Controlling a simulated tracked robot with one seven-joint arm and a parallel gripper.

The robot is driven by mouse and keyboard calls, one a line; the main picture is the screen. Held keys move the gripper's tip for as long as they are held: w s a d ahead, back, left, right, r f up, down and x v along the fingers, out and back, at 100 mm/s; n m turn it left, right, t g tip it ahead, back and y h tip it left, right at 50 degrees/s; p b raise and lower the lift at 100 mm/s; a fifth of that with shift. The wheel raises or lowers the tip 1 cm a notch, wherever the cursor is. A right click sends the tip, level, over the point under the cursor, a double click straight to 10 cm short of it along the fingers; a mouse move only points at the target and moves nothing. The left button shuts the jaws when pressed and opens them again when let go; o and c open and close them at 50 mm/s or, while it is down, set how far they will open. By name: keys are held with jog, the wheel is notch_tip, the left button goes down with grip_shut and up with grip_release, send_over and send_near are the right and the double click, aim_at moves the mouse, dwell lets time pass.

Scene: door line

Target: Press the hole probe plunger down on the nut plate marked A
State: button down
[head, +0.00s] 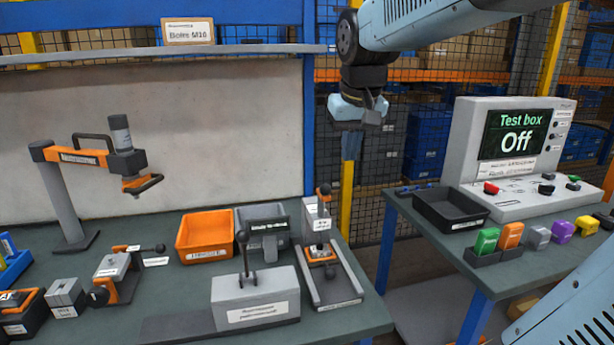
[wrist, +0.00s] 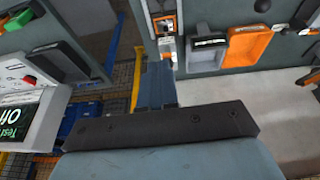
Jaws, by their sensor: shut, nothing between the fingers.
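My gripper (head: 362,112) is shut and empty in the head view, hanging high over the gap between the two tables. In the wrist view a dark bar and blue-grey housing of mine fill the lower middle, and no separate fingertips can be made out. A grey upright fixture (head: 316,216) with a dark knobbed handle stands at the bench's right end, above a rail base with an orange part (head: 320,254). It may be the hole probe, but its label is too small to read. I cannot make out a nut plate marked A. My gripper is well apart from the fixture.
An orange bin (head: 205,237), a grey bin (head: 262,212) and a lever block (head: 255,300) stand on the bench. An orange-armed tool post (head: 70,200) is at left. The right table holds the test box (head: 512,150), reading Off, and a black tray (head: 450,209).

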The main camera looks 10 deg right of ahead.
jog(key=r+g, duration=0.1)
jog(key=g, duration=0.1)
send_over(326, 186)
jog(key=s, duration=0.3)
jog(key=shift+w+a+r, duration=0.15)
jog(key=shift+a+r, duration=0.05)
jog(key=shift+a, duration=0.05)
jog(key=shift+f, duration=0.1)
jog(key=w+f, duration=0.1)
jog(key=f, duration=0.8)
jog(key=w+f, duration=0.1)
jog(key=f, duration=0.3)
jog(key=shift+w+d+f, duration=0.25)
jog(key=shift+w, duration=0.1)
